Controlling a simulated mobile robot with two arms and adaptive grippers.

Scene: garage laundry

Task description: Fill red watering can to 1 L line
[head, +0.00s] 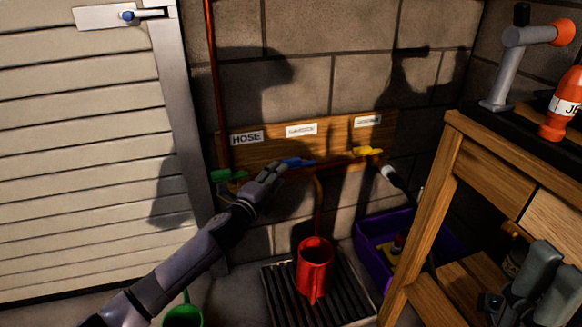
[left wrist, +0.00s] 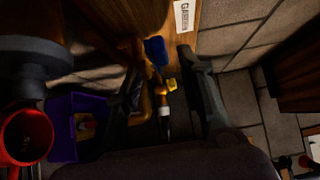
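The red watering can (head: 314,266) stands upright on a dark slatted grate (head: 275,296), below a copper pipe (head: 318,195). I see no 1 L line and cannot make out a water level. The can's round opening also shows in the left wrist view (left wrist: 22,137). A blue valve handle (head: 299,161) is on the wooden board, under the middle label. My left gripper (head: 276,172) is just left of the blue handle, empty, its fingers apart in the left wrist view; the handle (left wrist: 155,50) lies ahead between them. Contact is unclear. My right gripper (head: 553,277) is open at lower right.
A green valve (head: 228,175) sits under the HOSE label (head: 247,138), and a yellow valve (head: 367,151) is at right. A purple bin (head: 371,237) stands beside the grate. A wooden workbench (head: 440,190) bounds the right, a pale slatted door (head: 80,170) the left.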

